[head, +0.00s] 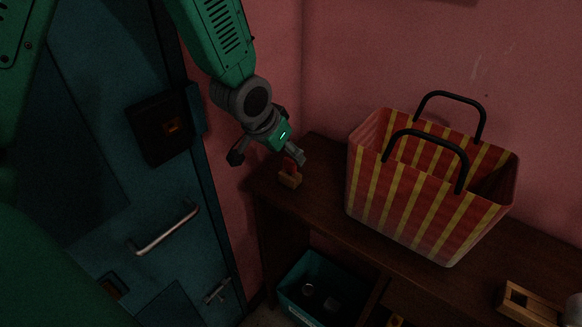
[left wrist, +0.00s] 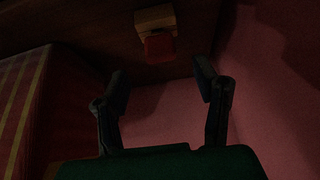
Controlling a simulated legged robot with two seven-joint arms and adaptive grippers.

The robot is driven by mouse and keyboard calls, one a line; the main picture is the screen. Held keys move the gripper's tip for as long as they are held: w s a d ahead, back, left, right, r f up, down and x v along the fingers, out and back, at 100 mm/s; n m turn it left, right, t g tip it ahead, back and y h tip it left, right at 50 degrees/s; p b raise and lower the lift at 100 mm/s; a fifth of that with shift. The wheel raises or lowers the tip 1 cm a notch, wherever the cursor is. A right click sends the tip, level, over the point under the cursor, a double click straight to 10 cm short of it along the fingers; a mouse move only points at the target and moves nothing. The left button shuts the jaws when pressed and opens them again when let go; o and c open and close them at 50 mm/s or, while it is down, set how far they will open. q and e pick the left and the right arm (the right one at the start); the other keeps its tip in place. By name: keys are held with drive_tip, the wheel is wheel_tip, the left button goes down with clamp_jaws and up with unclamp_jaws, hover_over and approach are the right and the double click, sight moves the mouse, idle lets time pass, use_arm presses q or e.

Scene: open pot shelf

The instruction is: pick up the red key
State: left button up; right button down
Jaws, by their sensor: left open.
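The red key (head: 289,164) stands in a small tan wooden block (head: 290,179) at the left end of the dark wooden shelf top. In the left wrist view the red key (left wrist: 159,46) shows in front of the tan block (left wrist: 155,19), ahead of the fingers and roughly centred between them. My left gripper (head: 270,158) is open and empty, close to the key in the head view. Its two fingers also show in the left wrist view (left wrist: 160,88), apart from the key. My right gripper is not in view.
A red and yellow striped bag (head: 425,190) with dark handles stands on the shelf top (head: 325,205) to the right. A teal bin (head: 322,290) sits below. A wooden holder (head: 528,304) is at lower right. A blue door with a handle (head: 166,230) is at left.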

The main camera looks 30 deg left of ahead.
sight(290, 161)
use_arm(q)
drive_tip(key=x, duration=0.4)
drive_tip(key=shift+a+f+b, duration=0.25)
drive_tip(key=shift+f+b, duration=0.1)
drive_tip(key=shift+f, duration=0.15)
drive_tip(key=shift+w+d+f, duration=0.1)
drive_tip(key=shift+d, duration=0.2)
drive_tip(key=shift+c, duration=1.2)
drive_tip(key=c, duration=0.7)
drive_tip(key=shift+a, duration=0.25)
drive_tip(key=shift+c, duration=0.7)
